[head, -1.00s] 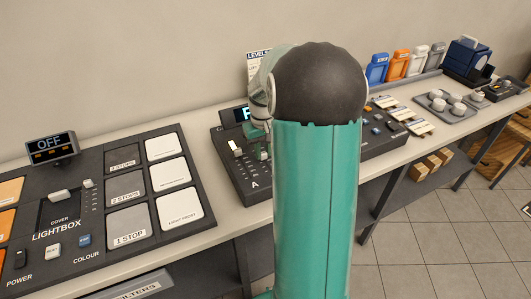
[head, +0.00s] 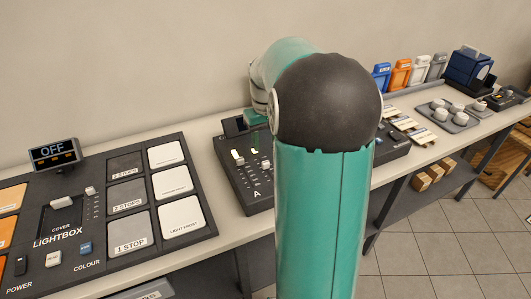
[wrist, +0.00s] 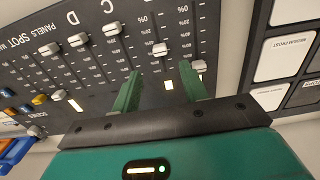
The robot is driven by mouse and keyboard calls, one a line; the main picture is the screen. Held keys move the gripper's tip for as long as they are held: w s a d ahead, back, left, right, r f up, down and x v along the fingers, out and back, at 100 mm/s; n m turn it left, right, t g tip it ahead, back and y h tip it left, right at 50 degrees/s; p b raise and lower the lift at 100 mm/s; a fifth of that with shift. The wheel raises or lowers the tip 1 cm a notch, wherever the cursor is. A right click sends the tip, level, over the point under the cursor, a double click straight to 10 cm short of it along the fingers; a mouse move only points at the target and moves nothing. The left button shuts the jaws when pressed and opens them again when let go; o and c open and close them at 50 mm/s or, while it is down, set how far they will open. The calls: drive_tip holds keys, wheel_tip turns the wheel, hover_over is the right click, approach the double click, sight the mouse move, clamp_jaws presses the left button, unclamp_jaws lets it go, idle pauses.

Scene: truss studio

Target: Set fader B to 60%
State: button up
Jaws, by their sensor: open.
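The fader console (head: 240,184) stands right of the lightbox, partly behind my arm in the head view. The wrist view shows its faders upside down, with C and D labelled. The white knob that looks like fader B (wrist: 160,49) is just beyond my fingertips; its letter is out of frame and its exact percent is not readable. The end knob, apparently fader A (wrist: 198,66), is by my right finger. My gripper (wrist: 160,76) is open and empty, its fingers either side of a lit square. My arm hides the gripper in the head view.
The lightbox (head: 107,237) with filter tiles and an OFF display (head: 53,152) lies left. Other fader knobs (wrist: 111,28) stand close on the console. Trays with cups (head: 447,116) are farther right on the bench. The tiled floor in front is clear.

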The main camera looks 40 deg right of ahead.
wheel_tip(320, 180, up, 6)
drive_tip(key=shift+a+r, duration=0.1)
drive_tip(key=shift+a, duration=0.05)
idle(0.6)
drive_tip(key=s+a+r+n+t+h, duration=0.1)
drive_tip(key=s+a+r, duration=0.15)
drive_tip(key=a, duration=0.55)
drive_tip(key=s+a+r+n+t, duration=0.1)
drive_tip(key=s+a+r, duration=0.15)
drive_tip(key=a, duration=0.55)
drive_tip(key=s+a+f+n+t+y, duration=0.1)
drive_tip(key=s+a+f+t, duration=0.2)
drive_tip(key=s+a, duration=0.8)
drive_tip(key=shift+a+f+t, duration=0.3)
drive_tip(key=shift+a+f, duration=0.2)
drive_tip(key=shift+a, duration=0.1)
drive_tip(key=shift+c, duration=0.8)
